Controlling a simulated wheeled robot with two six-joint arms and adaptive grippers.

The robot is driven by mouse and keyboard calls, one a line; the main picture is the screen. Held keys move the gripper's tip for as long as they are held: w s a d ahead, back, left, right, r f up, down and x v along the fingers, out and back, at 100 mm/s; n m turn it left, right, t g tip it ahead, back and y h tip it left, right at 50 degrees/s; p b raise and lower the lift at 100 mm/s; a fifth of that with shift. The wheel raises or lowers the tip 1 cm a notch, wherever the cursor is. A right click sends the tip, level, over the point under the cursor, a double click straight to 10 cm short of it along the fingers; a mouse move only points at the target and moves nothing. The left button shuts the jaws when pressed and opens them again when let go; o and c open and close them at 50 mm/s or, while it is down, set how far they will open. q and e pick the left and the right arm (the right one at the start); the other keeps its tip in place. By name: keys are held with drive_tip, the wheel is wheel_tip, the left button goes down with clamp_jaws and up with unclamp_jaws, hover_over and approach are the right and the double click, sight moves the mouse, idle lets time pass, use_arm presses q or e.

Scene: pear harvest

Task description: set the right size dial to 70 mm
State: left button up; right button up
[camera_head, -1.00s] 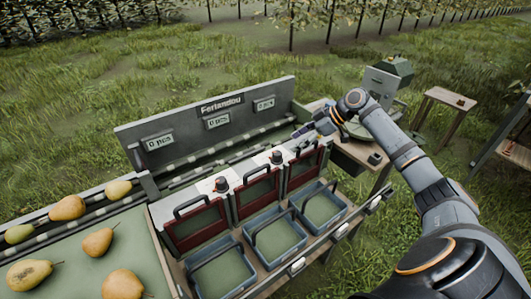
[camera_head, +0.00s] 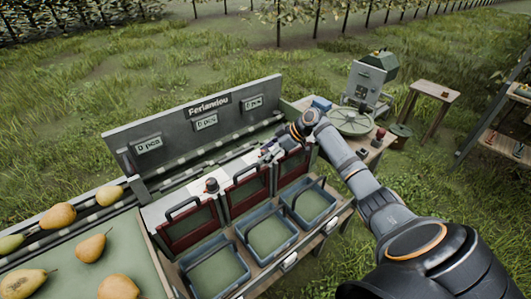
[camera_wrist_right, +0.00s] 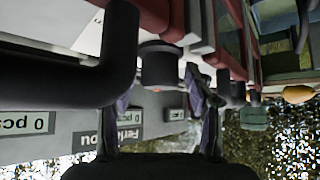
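My right gripper (camera_head: 268,154) is above the sorting machine's white top, at the right size dial. The dial is mostly hidden by the gripper in the head view. In the right wrist view a dark round knob (camera_wrist_right: 161,65) with an orange-red edge sits in the gap between the fingers of the open gripper (camera_wrist_right: 163,95). I take it to be the right dial; contact cannot be told. Its scale and setting are not readable. The left size dial (camera_head: 211,186), a dark knob, stands clear further left. My left gripper is not in view.
Red-framed gates (camera_head: 187,228) with black handles stand close in front of the dials. Blue crates (camera_head: 220,272) sit before them. The display board (camera_head: 197,121) rises behind. Pears (camera_head: 92,248) lie at left. A machine with a round plate (camera_head: 352,121) stands at right.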

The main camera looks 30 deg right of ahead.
drive_tip(key=c, duration=0.9)
drive_tip(key=shift+s+r+m+p, duration=0.15)
drive_tip(key=shift+m+p, duration=0.25)
drive_tip(key=shift+p, duration=0.2)
drive_tip(key=shift+c, duration=0.2)
drive_tip(key=m+t+h+p, duration=0.1)
drive_tip(key=m+h+p, duration=0.2)
drive_tip(key=p, duration=0.4)
drive_tip(key=m+t+h+p, duration=0.2)
drive_tip(key=m+h+p, duration=0.1)
drive_tip(key=m+p, duration=0.3)
drive_tip(key=shift+r+h+p, duration=0.2)
drive_tip(key=shift+h+p, duration=0.2)
drive_tip(key=shift+p, duration=0.25)
drive_tip(key=shift+f+m+h+p, duration=0.25)
drive_tip(key=shift+m+h+p, duration=0.55)
drive_tip(key=shift+m+p, duration=0.3)
drive_tip(key=o, duration=1.2)
drive_tip(key=shift+f, duration=0.1)
drive_tip(key=shift+c, duration=0.2)
drive_tip(key=v, duration=1.1)
drive_tip(key=shift+r, duration=0.4)
